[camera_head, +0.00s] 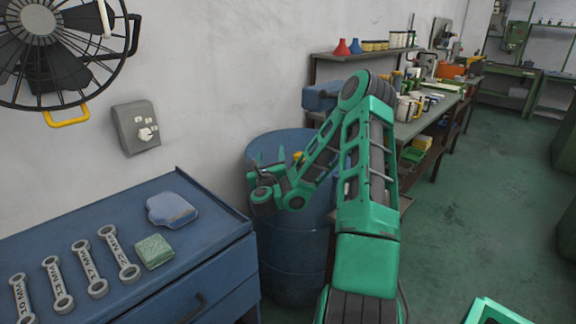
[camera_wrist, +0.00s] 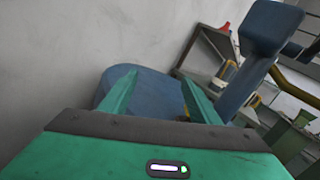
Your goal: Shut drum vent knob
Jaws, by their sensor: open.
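The blue drum (camera_head: 290,262) stands between the blue cabinet and the workbench. Its top also shows in the wrist view (camera_wrist: 155,88). A small yellow part (camera_head: 297,157) shows at the drum's top beside my arm; it may be the vent knob, but it is mostly hidden. A yellow speck also shows by the right finger in the wrist view (camera_wrist: 186,112). My gripper (camera_head: 267,160) is over the drum's top, toward its left side. In the wrist view its two fingers (camera_wrist: 160,95) are apart with nothing seen between them.
The blue cabinet (camera_head: 225,262) at left bears several wrenches, a blue cloth (camera_head: 171,209) and a green pad (camera_head: 154,251). A wall switch box (camera_head: 136,127) and fan (camera_head: 60,45) hang above. A cluttered workbench (camera_head: 425,122) is at right. The green floor (camera_head: 500,190) has free room.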

